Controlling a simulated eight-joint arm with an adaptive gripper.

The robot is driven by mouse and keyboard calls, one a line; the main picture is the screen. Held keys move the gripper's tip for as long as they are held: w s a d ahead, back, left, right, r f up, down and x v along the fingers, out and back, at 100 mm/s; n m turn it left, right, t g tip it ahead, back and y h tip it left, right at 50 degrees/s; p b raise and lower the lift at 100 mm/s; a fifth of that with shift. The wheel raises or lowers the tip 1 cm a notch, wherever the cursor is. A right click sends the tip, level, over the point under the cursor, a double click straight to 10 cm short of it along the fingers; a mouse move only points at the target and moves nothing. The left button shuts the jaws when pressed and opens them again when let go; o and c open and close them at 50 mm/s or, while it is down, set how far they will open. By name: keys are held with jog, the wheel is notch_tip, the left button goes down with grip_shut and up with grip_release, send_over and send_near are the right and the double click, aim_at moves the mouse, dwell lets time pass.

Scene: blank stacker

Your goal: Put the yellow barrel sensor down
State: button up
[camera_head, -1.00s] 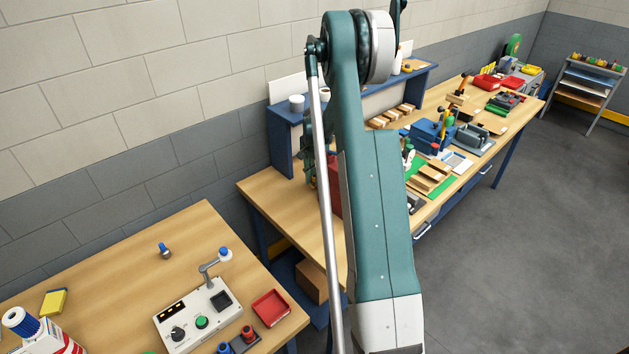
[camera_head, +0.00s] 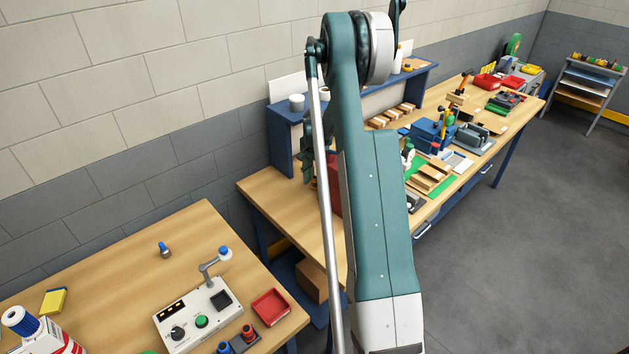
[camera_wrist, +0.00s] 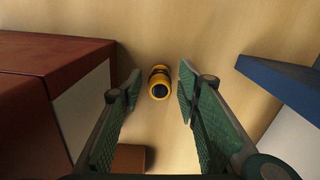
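The yellow barrel sensor (camera_wrist: 159,83) is a short yellow cylinder with dark bands. It shows in the wrist view between and just beyond my fingertips, over a wooden surface; it appears to rest on it. My gripper (camera_wrist: 160,86) is open, with a visible gap between each finger and the sensor. In the head view my arm hides most of the gripper and the sensor cannot be made out clearly.
A dark red box (camera_wrist: 45,75) stands close on the left in the wrist view. A blue shelf edge (camera_wrist: 280,80) is on the right. A brown block (camera_wrist: 128,158) lies below the left finger. In the head view, the near bench holds a control box (camera_head: 198,315) and red tray (camera_head: 271,307).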

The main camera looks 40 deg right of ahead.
aim_at(314, 177)
jog(key=shift+r, duration=0.1)
notch_tip(314, 177, up, 12)
dwell(0.8)
dwell(0.4)
jog(key=shift+a+r, duration=0.1)
jog(key=shift+r, duration=0.05)
